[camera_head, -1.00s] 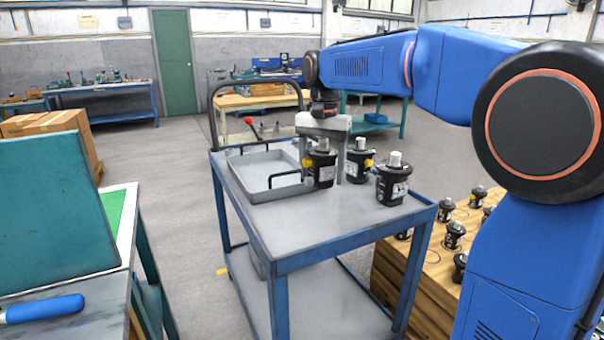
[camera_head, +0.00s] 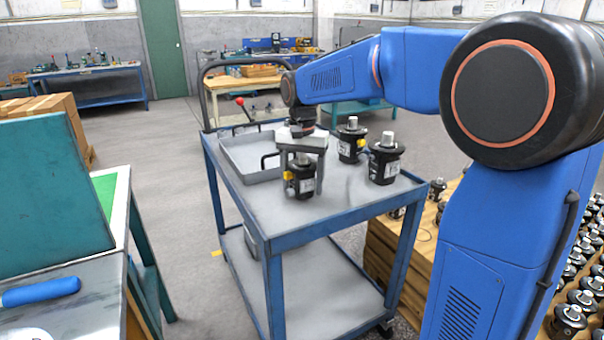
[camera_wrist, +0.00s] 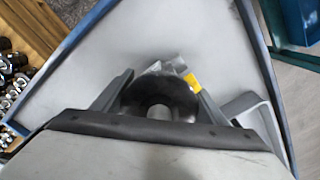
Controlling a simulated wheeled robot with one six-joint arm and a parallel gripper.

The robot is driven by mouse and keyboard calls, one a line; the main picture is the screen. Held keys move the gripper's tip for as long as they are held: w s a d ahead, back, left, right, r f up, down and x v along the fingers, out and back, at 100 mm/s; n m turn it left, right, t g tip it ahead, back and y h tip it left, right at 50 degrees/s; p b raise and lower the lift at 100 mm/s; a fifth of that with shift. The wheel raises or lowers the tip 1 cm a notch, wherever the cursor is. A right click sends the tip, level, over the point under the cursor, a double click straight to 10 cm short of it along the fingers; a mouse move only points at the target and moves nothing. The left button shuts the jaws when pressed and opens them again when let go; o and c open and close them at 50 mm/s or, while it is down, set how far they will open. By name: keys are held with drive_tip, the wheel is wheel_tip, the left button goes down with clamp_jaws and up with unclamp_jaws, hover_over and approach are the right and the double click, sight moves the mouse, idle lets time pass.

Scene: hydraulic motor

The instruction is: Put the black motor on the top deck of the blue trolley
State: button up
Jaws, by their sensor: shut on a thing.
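A black motor (camera_head: 301,180) with a yellow fitting is between the fingers of my gripper (camera_head: 302,178), which is shut on it. The motor is upright at the near side of the blue trolley's grey top deck (camera_head: 350,195). Its base looks at or just above the deck; I cannot tell if it touches. In the wrist view the motor (camera_wrist: 158,98) shows from above between the two fingers. Two more black motors, one farther back (camera_head: 351,140) and one to the right (camera_head: 384,160), stand upright on the same deck.
A grey tray (camera_head: 232,155) lies on the left back of the top deck. Pallets with several more motors (camera_head: 437,188) stand right of the trolley. A workbench with a teal panel (camera_head: 50,190) is at the left. The deck's front right is clear.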

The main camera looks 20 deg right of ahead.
drive_tip(key=shift+f, duration=0.2)
drive_tip(key=o, duration=2.1)
drive_tip(key=shift+f, duration=0.15)
wheel_tip(320, 180, up, 12)
drive_tip(key=shift+r, duration=0.15)
drive_tip(key=s+d+f+n+t, duration=0.1)
drive_tip(key=s+d+f+n, duration=0.1)
drive_tip(key=s+f, duration=0.4)
drive_tip(key=s+d+f+n+t, duration=0.2)
drive_tip(key=s+f, duration=0.4)
drive_tip(key=s, duration=0.9)
drive_tip(key=s+d+f+n+t, duration=0.1)
drive_tip(key=s+d+f+n, duration=0.1)
drive_tip(key=s+f, duration=0.5)
drive_tip(key=shift+s+d+n+t, duration=0.2)
drive_tip(key=shift+s+d, duration=0.1)
drive_tip(key=shift+s, duration=0.6)
drive_tip(key=shift+s+d+n+t, duration=0.2)
drive_tip(key=shift+s+d, duration=0.05)
drive_tip(key=shift+s, duration=0.6)
